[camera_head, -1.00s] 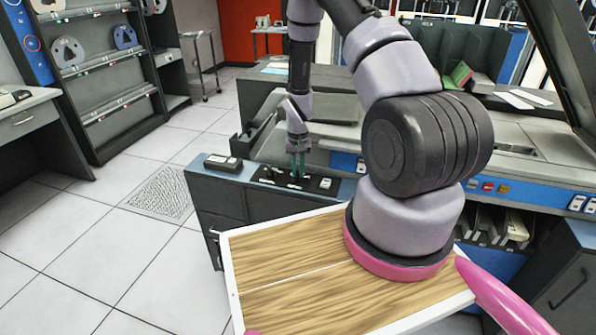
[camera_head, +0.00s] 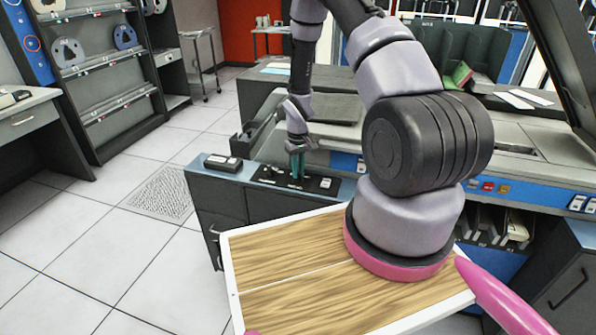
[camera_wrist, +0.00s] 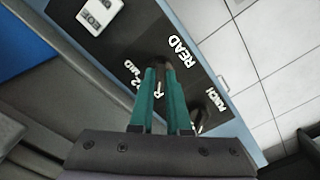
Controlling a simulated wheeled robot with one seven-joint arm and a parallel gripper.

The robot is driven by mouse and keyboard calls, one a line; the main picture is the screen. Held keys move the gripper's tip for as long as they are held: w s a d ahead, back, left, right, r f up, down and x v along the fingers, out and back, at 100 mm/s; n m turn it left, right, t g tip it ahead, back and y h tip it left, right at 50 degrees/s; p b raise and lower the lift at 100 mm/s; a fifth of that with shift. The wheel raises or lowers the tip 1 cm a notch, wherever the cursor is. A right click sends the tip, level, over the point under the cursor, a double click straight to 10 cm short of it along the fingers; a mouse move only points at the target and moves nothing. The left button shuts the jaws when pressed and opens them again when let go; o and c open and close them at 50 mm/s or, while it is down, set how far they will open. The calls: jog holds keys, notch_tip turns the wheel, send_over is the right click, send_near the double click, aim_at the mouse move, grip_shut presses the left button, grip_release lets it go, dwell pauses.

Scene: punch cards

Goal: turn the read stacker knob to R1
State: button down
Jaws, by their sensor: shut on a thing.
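The read stacker knob (camera_wrist: 158,62) is a small dark knob beside the white word READ on a black panel (camera_wrist: 112,48). In the wrist view, my gripper (camera_wrist: 160,70) has its two teal fingers closed around it, hiding much of it. A label that looks like R2 MID is left of the fingers, and part of an R shows between them, so the pointer's setting cannot be read. In the head view, my gripper (camera_head: 296,172) reaches straight down onto the panel (camera_head: 270,176) at the machine's near-left corner.
A second dark knob (camera_wrist: 196,122) sits near the PUNCH label, close to the right finger. A white switch block (camera_wrist: 100,14) is at the panel's far end. A dark box (camera_head: 222,163) stands left of the panel. Open tiled floor (camera_head: 110,230) lies left of the machine.

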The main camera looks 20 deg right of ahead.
jog(key=c, duration=0.9)
grip_release()
jog(key=shift+r, duration=0.15)
notch_tip(320, 180, up, 11)
jog(key=shift+f, duration=0.2)
